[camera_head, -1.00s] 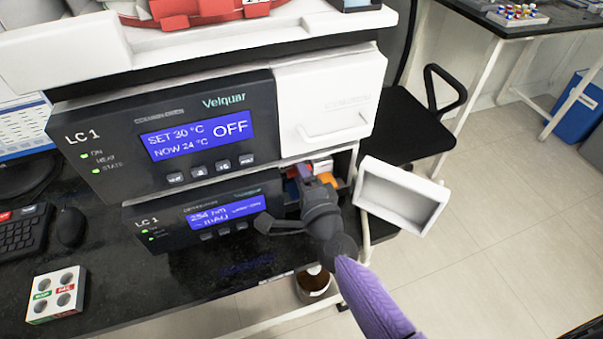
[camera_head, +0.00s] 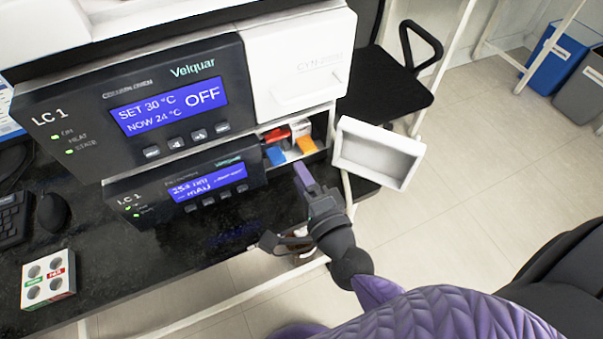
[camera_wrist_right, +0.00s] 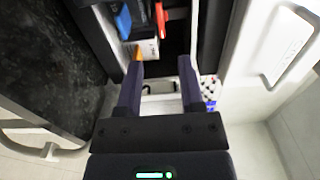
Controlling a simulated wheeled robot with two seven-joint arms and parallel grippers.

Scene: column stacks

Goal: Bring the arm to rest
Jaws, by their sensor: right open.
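My right gripper (camera_head: 304,180) is in front of the lower LC 1 unit, just below and outside an open compartment (camera_head: 330,152). Its purple arm comes in from the bottom right. In the right wrist view the two fingers (camera_wrist_right: 162,75) stand apart with nothing held between them. Beyond the fingertips in that view are the compartment's blue, red and orange-and-white items. My left gripper is not in view.
The compartment's white door (camera_head: 378,152) is swung open to the right of the gripper. The upper LC 1 unit (camera_head: 135,105) reads OFF. A white holed block (camera_head: 48,280) sits on the black bench (camera_head: 190,255). A black chair (camera_head: 390,88) stands behind.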

